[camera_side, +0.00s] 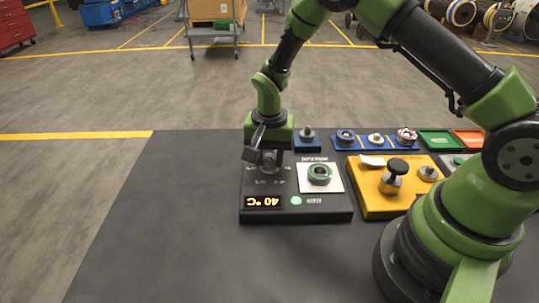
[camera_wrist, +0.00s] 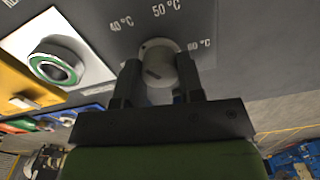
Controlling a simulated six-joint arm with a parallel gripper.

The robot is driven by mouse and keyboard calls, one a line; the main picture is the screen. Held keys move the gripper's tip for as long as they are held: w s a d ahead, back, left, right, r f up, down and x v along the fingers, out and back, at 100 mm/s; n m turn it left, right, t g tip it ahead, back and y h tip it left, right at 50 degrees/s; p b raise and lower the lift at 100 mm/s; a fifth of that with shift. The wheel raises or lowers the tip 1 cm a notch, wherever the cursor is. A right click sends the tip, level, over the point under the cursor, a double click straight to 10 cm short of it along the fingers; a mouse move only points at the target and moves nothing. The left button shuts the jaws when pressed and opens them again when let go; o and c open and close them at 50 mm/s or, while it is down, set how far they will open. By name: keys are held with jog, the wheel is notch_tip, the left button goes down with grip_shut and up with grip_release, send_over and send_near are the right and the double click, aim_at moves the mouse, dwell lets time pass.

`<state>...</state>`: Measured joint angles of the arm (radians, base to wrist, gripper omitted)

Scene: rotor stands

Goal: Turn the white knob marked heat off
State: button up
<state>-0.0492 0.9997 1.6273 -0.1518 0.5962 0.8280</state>
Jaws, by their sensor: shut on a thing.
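The knob (camera_wrist: 160,58) is a pale grey-white round dial on a dark panel. In the wrist view the marks 40, 50 and 60 °C show around it; its pointer's setting is not clear. My gripper (camera_wrist: 159,76) is shut on the knob, one finger on each side. In the side view my gripper (camera_side: 265,150) reaches down to the left part of the black heater box (camera_side: 330,214), mostly hiding the knob. The box's display (camera_side: 263,202) reads 40 °C, upside down in this view. No "off" mark is readable.
A green-ringed bearing (camera_side: 320,174) sits on a white plate right of the knob. A green light (camera_side: 296,201) shows beside the display. A yellow fixture (camera_side: 400,208) stands right, and blue trays (camera_side: 345,147) with parts stand behind. The dark mat (camera_side: 165,220) at left is clear.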

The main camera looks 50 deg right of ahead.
aim_at(269, 157)
jog(key=shift+n, duration=0.3)
jog(key=n, duration=0.5)
jog(key=shift+n, duration=0.3)
jog(key=n, duration=0.5)
jog(key=shift+n, duration=0.3)
jog(key=o, duration=0.9)
notch_tip(269, 157, up, 10)
jog(key=shift+f, duration=0.1)
